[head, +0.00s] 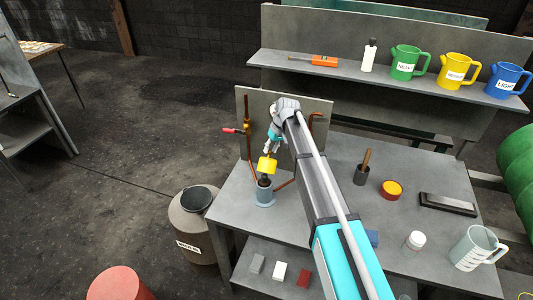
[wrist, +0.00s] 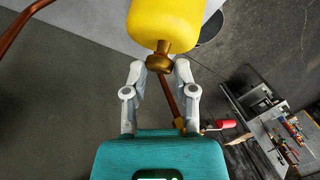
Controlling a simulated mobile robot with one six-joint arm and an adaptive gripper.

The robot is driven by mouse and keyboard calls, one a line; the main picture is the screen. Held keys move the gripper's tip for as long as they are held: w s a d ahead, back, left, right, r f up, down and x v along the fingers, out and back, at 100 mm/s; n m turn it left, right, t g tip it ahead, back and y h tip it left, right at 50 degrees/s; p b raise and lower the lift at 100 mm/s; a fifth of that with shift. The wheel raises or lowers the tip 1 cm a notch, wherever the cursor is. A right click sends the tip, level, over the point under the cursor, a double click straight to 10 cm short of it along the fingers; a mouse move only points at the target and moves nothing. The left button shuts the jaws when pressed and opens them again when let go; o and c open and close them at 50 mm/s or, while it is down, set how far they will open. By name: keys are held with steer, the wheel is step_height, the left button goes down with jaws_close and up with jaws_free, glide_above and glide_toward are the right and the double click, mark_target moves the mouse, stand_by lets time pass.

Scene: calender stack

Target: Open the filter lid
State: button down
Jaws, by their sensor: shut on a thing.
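The filter lid is a yellow cap (head: 267,165) with a brass knob. In the head view it is above the grey-blue filter housing (head: 264,197) on the bench, and a dark part (head: 264,181) shows between them. My gripper (head: 270,148) comes down on the lid from above. In the wrist view the yellow lid (wrist: 165,22) fills the top middle, and my gripper's two fingers (wrist: 159,68) are closed around its brass knob (wrist: 158,63). The housing cannot be made out in the wrist view.
Copper pipes (head: 249,150) and a red-handled valve (head: 232,131) stand by the back panel, close to my gripper. A labelled waste bin (head: 190,228) is left of the bench.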

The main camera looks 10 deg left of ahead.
steer(key=shift+w+d+f+b, duration=0.1)
steer(key=shift+w+f, duration=0.15)
steer(key=shift+w, duration=0.4)
steer(key=shift+w+d+f+b, duration=0.15)
steer(key=shift+w+f, duration=0.1)
steer(key=shift+w, duration=0.45)
steer(key=shift+w+a+f+b, duration=0.1)
steer(key=shift+w+f, duration=0.15)
steer(key=shift+w, duration=0.4)
steer(key=shift+c, duration=2)
jaws_free()
